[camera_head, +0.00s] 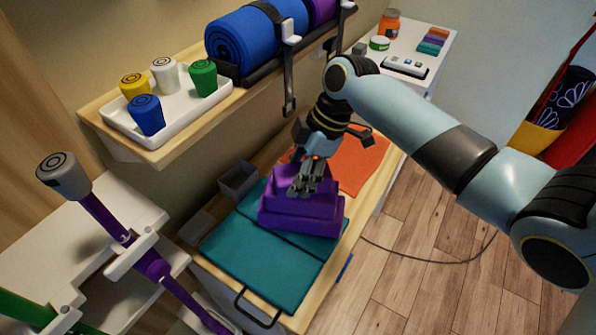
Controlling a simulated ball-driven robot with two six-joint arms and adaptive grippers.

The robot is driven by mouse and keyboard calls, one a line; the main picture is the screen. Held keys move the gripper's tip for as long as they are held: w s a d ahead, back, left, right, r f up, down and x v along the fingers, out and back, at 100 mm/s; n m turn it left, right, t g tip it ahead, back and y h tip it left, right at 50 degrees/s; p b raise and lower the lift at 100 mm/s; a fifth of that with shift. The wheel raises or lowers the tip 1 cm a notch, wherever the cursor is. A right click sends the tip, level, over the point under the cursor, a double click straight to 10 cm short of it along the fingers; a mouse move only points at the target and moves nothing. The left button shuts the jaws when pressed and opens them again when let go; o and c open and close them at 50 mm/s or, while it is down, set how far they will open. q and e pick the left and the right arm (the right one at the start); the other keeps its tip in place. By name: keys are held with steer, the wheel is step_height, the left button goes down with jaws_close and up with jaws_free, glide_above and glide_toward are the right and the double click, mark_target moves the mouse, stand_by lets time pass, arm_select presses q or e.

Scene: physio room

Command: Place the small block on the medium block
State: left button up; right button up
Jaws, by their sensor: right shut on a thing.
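Purple blocks are stacked on the teal mat (245,240) on the wooden bench. The wide bottom block (300,223) lies lowest, and a narrower purple block, which I take for the medium block (283,185), sits on it. My right gripper (306,188) comes down from above, its fingers over the top of the stack. It is shut on a purple piece, which I take for the small block; the fingers and wrist mostly hide it. I cannot tell whether it touches the block below. My left gripper is out of view.
An orange cloth (362,165) lies behind the stack. A grey bin (238,180) stands to its left. Above is a wall shelf with a white tray (165,120) of coloured cups and a blue roll (243,42). A white cabinet (435,45) stands at the back right.

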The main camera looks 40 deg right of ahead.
steer(key=o, duration=1.1)
steer(key=shift+f, duration=0.1)
steer(key=shift+o, duration=0.2)
steer(key=b+v, duration=0.1)
steer(key=v, duration=1.1)
steer(key=shift+b, duration=0.3)
